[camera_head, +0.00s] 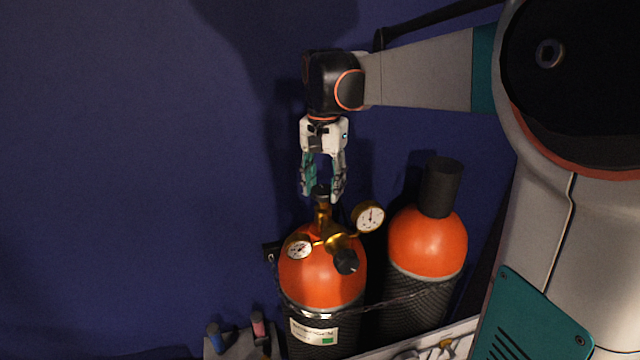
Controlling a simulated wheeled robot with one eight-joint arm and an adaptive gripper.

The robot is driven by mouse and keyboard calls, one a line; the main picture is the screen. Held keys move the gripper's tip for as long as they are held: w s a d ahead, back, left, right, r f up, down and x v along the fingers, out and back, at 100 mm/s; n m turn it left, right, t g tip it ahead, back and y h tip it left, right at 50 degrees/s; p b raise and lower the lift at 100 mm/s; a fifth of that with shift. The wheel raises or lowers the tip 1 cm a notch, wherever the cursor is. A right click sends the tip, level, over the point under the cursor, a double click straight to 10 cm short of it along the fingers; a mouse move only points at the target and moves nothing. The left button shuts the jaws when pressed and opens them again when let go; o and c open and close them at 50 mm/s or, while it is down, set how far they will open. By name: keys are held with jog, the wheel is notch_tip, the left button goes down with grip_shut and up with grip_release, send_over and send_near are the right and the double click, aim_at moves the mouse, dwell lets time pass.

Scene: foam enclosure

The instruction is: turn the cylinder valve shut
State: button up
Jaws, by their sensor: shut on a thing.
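The left gas cylinder (310,276) has an orange shoulder, a dark body with a label, and a brass valve (322,214) on top. A dark valve knob (321,192) sits at the top of the brass stem. My gripper (322,194) points straight down above this cylinder. Its two fingers are on either side of the knob and shut on it. The fingertips hide part of the knob. A brass regulator (336,242) with two round gauges and a black knob is fixed just below the valve.
A second orange-topped cylinder (428,245) with a black cap stands close on the right. A chain (385,303) runs across both cylinders. A grey surface (232,346) with blue and pink items is at lower left. The blue wall is behind; the left side is free.

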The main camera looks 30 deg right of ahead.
aim_at(323, 190)
jog(key=shift+m, duration=0.5)
jog(key=o, duration=1.1)
jog(key=shift+c, duration=0.2)
notch_tip(323, 190, up, 12)
jog(key=shift+f, duration=0.1)
